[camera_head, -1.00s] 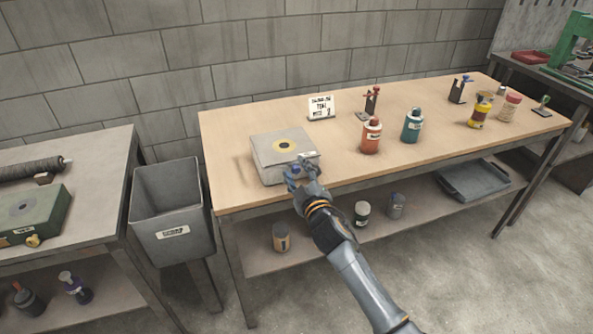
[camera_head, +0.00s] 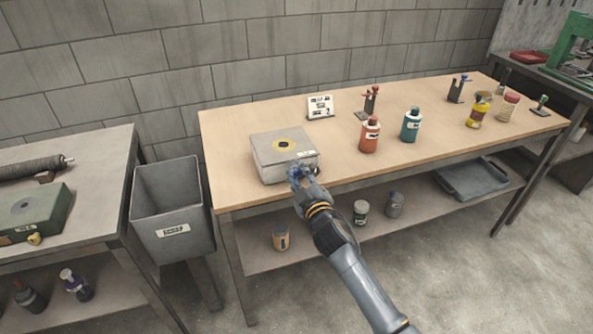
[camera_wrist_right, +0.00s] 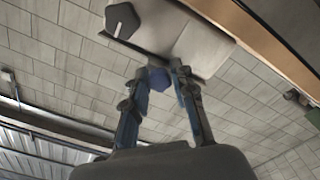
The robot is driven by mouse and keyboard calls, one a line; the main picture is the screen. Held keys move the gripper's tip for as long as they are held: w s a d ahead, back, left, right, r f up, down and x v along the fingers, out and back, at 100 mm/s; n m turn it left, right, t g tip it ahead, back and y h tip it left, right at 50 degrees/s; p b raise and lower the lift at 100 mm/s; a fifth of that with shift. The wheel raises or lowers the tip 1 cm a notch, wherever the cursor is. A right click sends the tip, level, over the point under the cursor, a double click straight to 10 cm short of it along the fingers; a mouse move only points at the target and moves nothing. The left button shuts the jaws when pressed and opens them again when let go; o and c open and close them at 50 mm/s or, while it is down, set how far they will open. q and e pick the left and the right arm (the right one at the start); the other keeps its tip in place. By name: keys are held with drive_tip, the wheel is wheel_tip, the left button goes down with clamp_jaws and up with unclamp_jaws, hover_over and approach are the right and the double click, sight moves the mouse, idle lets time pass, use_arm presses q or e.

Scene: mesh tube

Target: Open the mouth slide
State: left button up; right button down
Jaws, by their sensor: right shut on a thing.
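I cannot tell from these views whether the mouth slide is open or shut. My right gripper (camera_head: 297,171) is at the box's front edge, shut on a small blue knob. The right wrist view shows the blue knob (camera_wrist_right: 158,78) between the fingertips, close to the box (camera_wrist_right: 170,30), which bears a dark lobed knob (camera_wrist_right: 122,20). My left gripper is out of view.
Orange (camera_head: 369,134) and teal (camera_head: 411,125) bottles, a small sign (camera_head: 320,106) and several other items stand on the wooden bench (camera_head: 225,127). A grey bin (camera_head: 168,213) stands left of it. A lower shelf holds jars and a tray (camera_head: 472,180).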

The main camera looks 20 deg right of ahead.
drive_tip(key=shift+s, duration=1.05)
drive_tip(key=shift+w, duration=0.2)
drive_tip(key=c, duration=1.2)
unclamp_jaws()
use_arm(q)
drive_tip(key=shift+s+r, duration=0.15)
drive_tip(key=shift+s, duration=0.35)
use_arm(e)
drive_tip(key=shift+o, duration=0.2)
drive_tip(key=shift+s, duration=0.3)
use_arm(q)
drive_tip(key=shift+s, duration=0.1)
use_arm(e)
drive_tip(key=s, duration=1.1)
drive_tip(key=shift+s+d, duration=0.25)
